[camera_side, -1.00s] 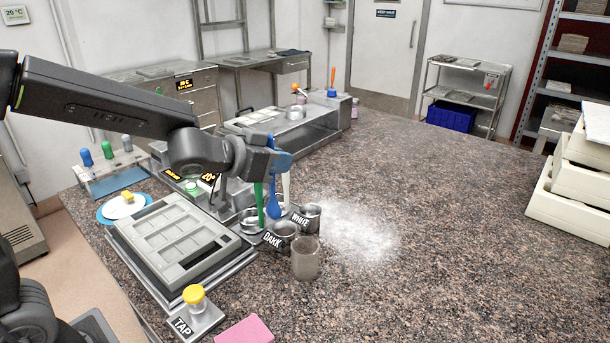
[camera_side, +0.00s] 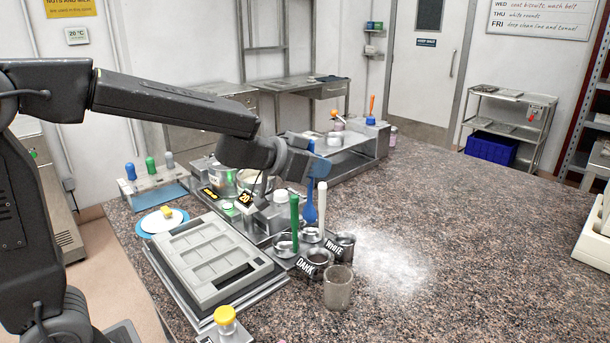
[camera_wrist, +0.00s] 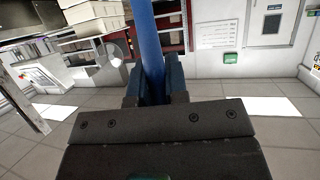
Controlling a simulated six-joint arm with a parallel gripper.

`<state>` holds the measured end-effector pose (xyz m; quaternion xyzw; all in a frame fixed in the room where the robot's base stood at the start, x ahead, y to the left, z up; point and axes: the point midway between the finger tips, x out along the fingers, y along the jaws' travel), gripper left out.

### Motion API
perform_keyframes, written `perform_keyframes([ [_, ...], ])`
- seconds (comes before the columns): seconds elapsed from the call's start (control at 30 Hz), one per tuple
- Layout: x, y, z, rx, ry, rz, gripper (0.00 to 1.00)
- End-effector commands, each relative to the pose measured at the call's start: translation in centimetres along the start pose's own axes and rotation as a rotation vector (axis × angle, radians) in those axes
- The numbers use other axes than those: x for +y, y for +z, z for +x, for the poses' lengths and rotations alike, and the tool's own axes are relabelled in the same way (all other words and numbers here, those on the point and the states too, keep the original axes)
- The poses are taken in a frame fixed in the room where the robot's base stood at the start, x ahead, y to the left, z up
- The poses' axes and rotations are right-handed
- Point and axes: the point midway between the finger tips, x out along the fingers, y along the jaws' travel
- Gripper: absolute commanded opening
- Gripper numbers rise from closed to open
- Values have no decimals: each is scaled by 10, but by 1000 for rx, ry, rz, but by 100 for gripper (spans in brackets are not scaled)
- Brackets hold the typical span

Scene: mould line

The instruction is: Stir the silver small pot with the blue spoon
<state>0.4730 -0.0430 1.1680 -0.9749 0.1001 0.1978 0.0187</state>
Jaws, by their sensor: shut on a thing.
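My gripper (camera_side: 312,166) is shut on the blue spoon (camera_side: 310,208) and holds it upright, bowl end down. Its blue handle also shows between the fingers in the wrist view (camera_wrist: 150,45). The spoon's lower end is just above or at the rim of a small silver pot (camera_side: 312,237) in the pot cluster; I cannot tell whether it is inside. Another small silver pot (camera_side: 285,246) stands beside it, with a green spoon (camera_side: 294,215) upright at it. Which pot the task means is unclear.
Pots labelled DARK (camera_side: 317,259) and WHITE (camera_side: 344,246), a white-handled spoon (camera_side: 322,205) and a grey-brown cup (camera_side: 338,290) stand close by. A grey mould (camera_side: 205,262) lies to the left. The counter (camera_side: 470,250) to the right is mostly clear, with white powder.

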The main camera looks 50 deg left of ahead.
Motion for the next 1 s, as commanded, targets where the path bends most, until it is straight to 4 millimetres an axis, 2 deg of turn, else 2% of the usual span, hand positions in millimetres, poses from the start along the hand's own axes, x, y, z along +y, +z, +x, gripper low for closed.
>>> perform_keyframes([
  [0.27, -33, -41, 21, 10, -9, 0, 0],
  [0.4, -74, -62, 33, -1, -15, -5, 0],
  [0.57, -131, -72, 40, -9, 16, 5, 0],
  [0.67, -174, -69, 41, -7, 50, 18, 0],
  [0.8, -234, -54, 34, -2, 85, 36, 0],
  [0.9, -267, -41, 25, 1, 98, 42, 0],
  [1.0, -291, -29, 17, 4, 102, 45, 0],
])
